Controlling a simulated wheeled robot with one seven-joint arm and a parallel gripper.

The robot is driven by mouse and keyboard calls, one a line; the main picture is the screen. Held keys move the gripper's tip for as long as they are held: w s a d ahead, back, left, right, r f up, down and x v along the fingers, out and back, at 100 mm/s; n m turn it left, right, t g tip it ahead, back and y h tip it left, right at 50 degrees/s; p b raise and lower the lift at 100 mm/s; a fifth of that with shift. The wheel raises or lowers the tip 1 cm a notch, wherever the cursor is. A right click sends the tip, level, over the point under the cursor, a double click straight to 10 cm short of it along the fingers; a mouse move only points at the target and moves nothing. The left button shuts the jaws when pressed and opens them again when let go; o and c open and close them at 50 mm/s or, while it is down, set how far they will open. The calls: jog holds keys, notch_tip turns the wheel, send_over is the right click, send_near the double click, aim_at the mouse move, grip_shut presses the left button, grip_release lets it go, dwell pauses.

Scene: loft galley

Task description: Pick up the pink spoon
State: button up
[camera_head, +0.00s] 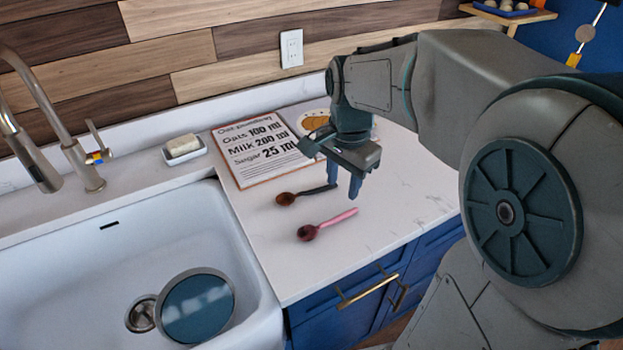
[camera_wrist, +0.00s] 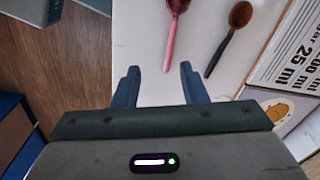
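The pink spoon (camera_head: 328,223) lies on the white counter in the head view, its dark bowl to the left and its pink handle to the right. In the wrist view the pink spoon (camera_wrist: 171,35) is ahead of my fingers, its handle end towards the gap between them. A second spoon (camera_head: 305,193) with a dark handle lies behind it; it also shows in the wrist view (camera_wrist: 230,37). My gripper (camera_head: 344,188) is above the counter near the handles. In the wrist view my gripper (camera_wrist: 158,72) is open, with nothing between its fingers.
A recipe board (camera_head: 262,148) lies at the back of the counter. A soap dish (camera_head: 184,150) stands near the tap (camera_head: 75,150). The white sink (camera_head: 90,255) at the left holds a round dark-blue dish (camera_head: 198,307). The counter is clear right of the spoons.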

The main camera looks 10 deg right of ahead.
jog(key=w+m, duration=0.2)
send_over(334, 219)
jog(key=f, duration=0.8)
jog(key=shift+s+d, duration=0.2)
jog(key=shift+s, duration=0.15)
jog(key=shift+w+a+f+p, duration=0.15)
jog(key=shift+f+p, duration=0.15)
jog(key=shift+f, duration=1.1)
jog(key=shift+w+a+f+p, duration=0.15)
jog(key=shift+f+p, duration=0.1)
jog(key=shift+f, duration=1.15)
grip_shut()
